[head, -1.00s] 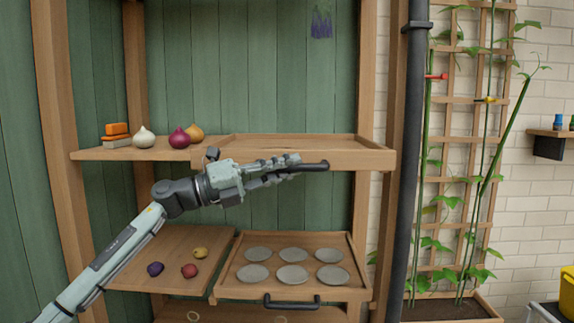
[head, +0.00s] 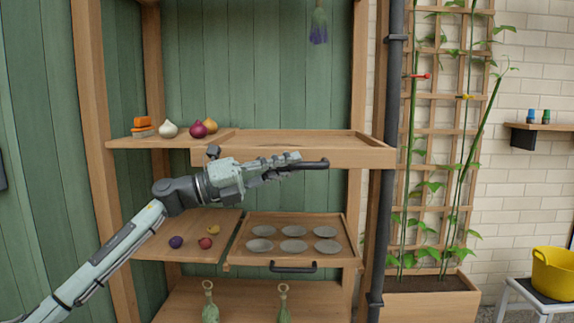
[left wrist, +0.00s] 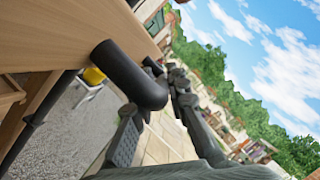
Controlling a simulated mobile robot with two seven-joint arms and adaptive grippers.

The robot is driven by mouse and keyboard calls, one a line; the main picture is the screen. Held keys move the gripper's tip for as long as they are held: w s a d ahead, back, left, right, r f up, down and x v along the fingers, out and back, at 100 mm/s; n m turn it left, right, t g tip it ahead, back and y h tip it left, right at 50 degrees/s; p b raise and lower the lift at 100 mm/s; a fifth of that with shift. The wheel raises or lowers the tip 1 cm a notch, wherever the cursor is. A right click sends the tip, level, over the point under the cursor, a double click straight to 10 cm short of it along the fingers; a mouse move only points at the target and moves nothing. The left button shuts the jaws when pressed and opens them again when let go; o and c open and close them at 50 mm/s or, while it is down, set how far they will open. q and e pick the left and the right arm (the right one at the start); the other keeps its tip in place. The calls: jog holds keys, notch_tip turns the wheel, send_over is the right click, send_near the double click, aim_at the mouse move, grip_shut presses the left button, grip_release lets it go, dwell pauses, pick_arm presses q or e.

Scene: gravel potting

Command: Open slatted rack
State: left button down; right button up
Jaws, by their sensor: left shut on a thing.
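The slatted rack is a wooden pull-out tray (head: 374,152) in the upper part of the shelf in the head view, with a dark bar handle (head: 316,165) on its front. It stands out past the shelf board beside it. My left gripper (head: 290,166) is shut on this handle, coming from the left. In the left wrist view the dark handle (left wrist: 128,72) curves out from the wooden front (left wrist: 60,35) between my fingers. The tray's inside shows only as a thin strip, so its slats cannot be made out. My right gripper is not in view.
A lower tray (head: 345,262) holds several grey discs and has its own dark handle (head: 293,267). Onions (head: 168,128) and an orange brush (head: 142,124) sit on the upper left board. A dark pipe (head: 388,190) and a trellis planter (head: 430,300) stand at right.

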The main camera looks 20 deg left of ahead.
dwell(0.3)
pick_arm(q)
jog(key=c, duration=1.5)
grip_release()
jog(key=shift+a, duration=0.1)
jog(key=v, duration=1.2)
